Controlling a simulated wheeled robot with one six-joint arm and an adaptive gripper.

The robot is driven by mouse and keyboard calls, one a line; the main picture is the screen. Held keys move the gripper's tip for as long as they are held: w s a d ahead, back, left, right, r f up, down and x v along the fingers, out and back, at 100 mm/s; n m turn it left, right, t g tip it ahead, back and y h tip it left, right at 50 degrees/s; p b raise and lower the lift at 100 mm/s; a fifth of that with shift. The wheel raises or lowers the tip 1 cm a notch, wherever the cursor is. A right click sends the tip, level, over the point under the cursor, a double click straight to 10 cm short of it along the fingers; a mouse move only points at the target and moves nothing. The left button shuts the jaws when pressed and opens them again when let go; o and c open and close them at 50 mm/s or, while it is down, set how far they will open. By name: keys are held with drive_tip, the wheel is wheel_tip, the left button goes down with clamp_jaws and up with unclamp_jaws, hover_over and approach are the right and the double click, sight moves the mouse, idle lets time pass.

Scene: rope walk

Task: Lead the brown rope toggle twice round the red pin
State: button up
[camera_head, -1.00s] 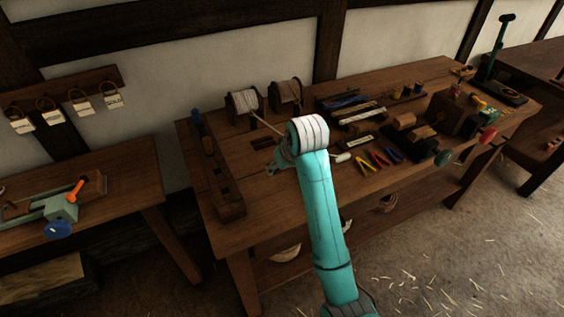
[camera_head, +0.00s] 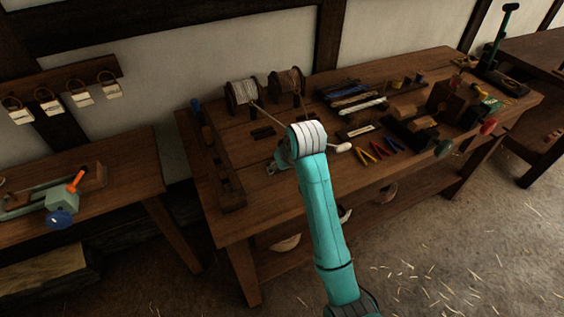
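My gripper (camera_head: 281,162) is over the left-middle part of the wooden bench, mostly hidden behind my white and turquoise wrist. I cannot tell whether its fingers are open or shut. A pale rope (camera_head: 270,115) runs from the reel of light cord (camera_head: 242,92) at the back of the bench towards my wrist, where its near end goes out of sight. I cannot make out the brown toggle. I cannot make out the red pin either; both may be hidden behind my arm.
The bench top (camera_head: 225,122) holds a second, brown reel (camera_head: 288,82) at the back. A slotted wooden rail (camera_head: 222,165) lies along the left end. A pale-handled tool (camera_head: 342,147) lies just right of my wrist. Coloured pliers (camera_head: 378,150) and wooden blocks stand further right.

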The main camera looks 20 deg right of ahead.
drive_tip(key=shift+f, duration=0.15)
drive_tip(key=o, duration=0.9)
drive_tip(key=shift+o, duration=0.2)
drive_tip(key=v, duration=0.7)
drive_tip(key=shift+s+r, duration=0.15)
drive_tip(key=shift+r, duration=0.05)
